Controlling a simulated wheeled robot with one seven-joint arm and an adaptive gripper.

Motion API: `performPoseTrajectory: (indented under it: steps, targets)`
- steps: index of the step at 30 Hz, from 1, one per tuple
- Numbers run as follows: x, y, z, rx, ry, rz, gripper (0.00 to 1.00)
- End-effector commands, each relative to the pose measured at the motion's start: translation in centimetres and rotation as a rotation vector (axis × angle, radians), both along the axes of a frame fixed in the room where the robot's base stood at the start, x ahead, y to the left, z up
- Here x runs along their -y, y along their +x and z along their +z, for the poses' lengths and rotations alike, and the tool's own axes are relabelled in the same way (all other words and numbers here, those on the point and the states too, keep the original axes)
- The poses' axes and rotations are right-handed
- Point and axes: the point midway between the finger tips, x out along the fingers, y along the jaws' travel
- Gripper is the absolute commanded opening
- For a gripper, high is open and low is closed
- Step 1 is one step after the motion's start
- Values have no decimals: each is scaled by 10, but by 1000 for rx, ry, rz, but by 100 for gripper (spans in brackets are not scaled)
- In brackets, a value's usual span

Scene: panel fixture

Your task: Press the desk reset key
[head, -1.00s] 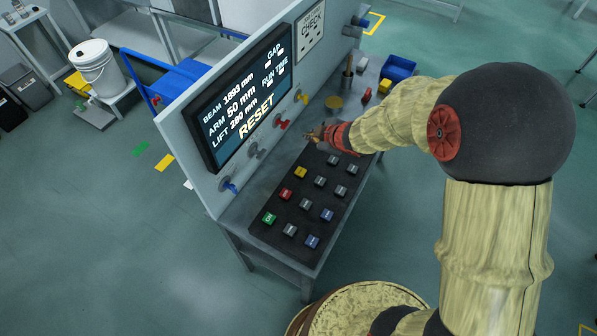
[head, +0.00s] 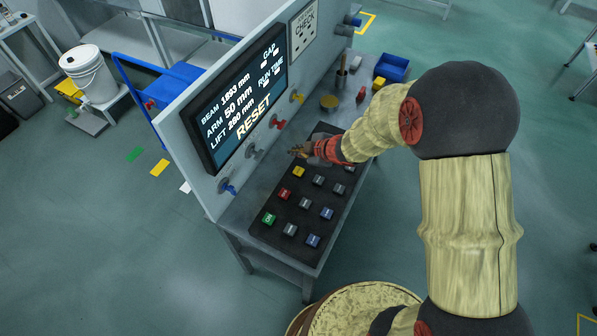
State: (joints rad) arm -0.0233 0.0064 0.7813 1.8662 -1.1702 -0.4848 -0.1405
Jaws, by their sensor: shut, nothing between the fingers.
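A dark keypad (head: 266,233) lies on the desk with rows of small keys. A yellow key (head: 299,172) is at its far left end, with a red key (head: 285,195) and a green key (head: 269,219) nearer along the same edge. Grey keys and blue keys (head: 312,240) fill the rest. The labels are too small to read, so I cannot tell which is the reset key. My gripper (head: 297,151) is shut and empty, pointing left just beyond the yellow key and apparently above the surface. My forearm and gripper cover the keypad's far end.
An upright panel stands along the desk's left side with a screen (head: 236,100) showing "RESET" in yellow. Blue, grey, red and yellow knobs (head: 297,97) stick out below it.

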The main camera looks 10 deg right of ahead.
Motion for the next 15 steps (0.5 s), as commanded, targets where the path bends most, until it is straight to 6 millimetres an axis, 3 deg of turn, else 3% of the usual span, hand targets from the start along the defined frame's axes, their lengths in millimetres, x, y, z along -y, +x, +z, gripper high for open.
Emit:
performPoseTrajectory:
  steps: [15]
  targets:
    - [0,0,-62,-1,0,-1,0]
